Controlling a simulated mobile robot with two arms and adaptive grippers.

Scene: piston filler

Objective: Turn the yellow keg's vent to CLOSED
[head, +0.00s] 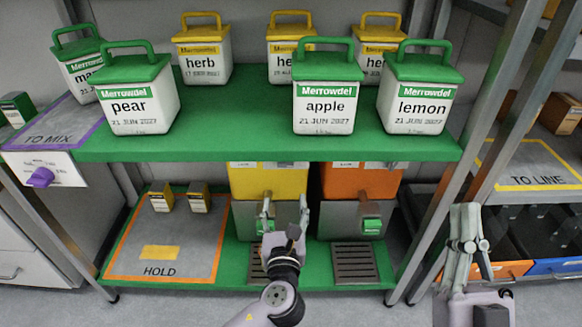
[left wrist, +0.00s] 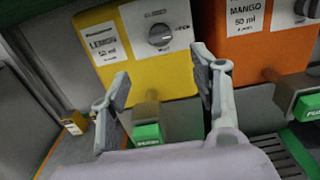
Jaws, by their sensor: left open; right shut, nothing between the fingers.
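The yellow keg (head: 268,183) stands on the lower shelf, its upper part hidden behind the green top shelf. In the left wrist view its yellow front (left wrist: 120,62) carries a lemon 50 ml label and a round grey vent knob (left wrist: 161,35) on a white plate. The knob's mark seems to point right, towards lettering that is hard to read. My left gripper (head: 284,208) is open and empty in front of the keg; its fingers (left wrist: 162,80) are apart, below the knob and not touching it. My right gripper (head: 470,240) is shut and empty at the right.
An orange mango keg (head: 360,183) stands close to the right, with a green push button (head: 371,225). A green push button (left wrist: 148,134) sits below the yellow keg. Lidded tubs, including apple (head: 325,108), stand on the shelf (head: 230,145) above. The HOLD mat (head: 195,235) lies left.

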